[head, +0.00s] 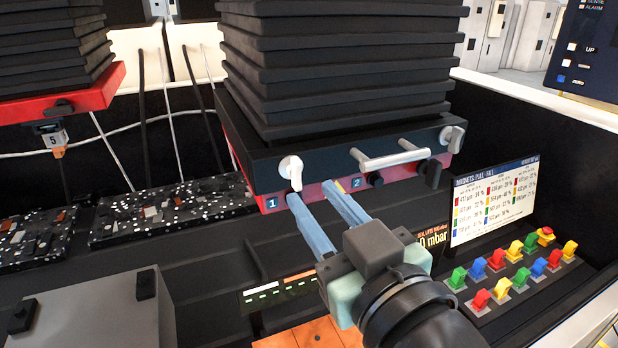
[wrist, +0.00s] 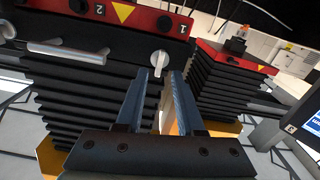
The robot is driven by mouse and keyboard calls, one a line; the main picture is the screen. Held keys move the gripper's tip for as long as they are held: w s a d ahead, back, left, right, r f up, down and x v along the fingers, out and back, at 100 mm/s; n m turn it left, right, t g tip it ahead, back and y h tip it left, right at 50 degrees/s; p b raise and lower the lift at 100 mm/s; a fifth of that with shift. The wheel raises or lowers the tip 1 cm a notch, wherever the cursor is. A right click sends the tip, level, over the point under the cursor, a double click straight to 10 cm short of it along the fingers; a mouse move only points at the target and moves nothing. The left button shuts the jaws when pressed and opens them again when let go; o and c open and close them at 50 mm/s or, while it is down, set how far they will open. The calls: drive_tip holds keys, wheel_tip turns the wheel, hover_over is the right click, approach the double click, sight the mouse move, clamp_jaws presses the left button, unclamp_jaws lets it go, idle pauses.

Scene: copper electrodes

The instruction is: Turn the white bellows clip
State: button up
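The white bellows clip (head: 290,171) is a small knob with a lever pointing down. It sits on the front of the black bellows frame, above the label 1. In the wrist view the clip (wrist: 159,61) appears just beyond the gap between my fingertips, its lever pointing toward that gap. My gripper (head: 310,193) is open, with two blue fingers apart and nothing between them. In the head view the fingertips are just below and right of the clip. The fingers also show in the wrist view (wrist: 159,76). Contact with the clip cannot be made out.
A white bar handle (head: 393,158) and a second pale clip (head: 452,138) are on the same frame to the right. The black pleated bellows (head: 335,65) rises above. A screen (head: 492,203) and several coloured switches (head: 500,270) stand at right. Speckled dark slabs (head: 170,212) lie at left.

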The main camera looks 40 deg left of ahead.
sight(300, 180)
drive_tip(key=p+x, duration=0.1)
drive_tip(key=x, duration=0.2)
drive_tip(key=shift+a+r, duration=0.15)
drive_tip(key=shift+w+a, duration=0.2)
clamp_jaws()
idle(0.4)
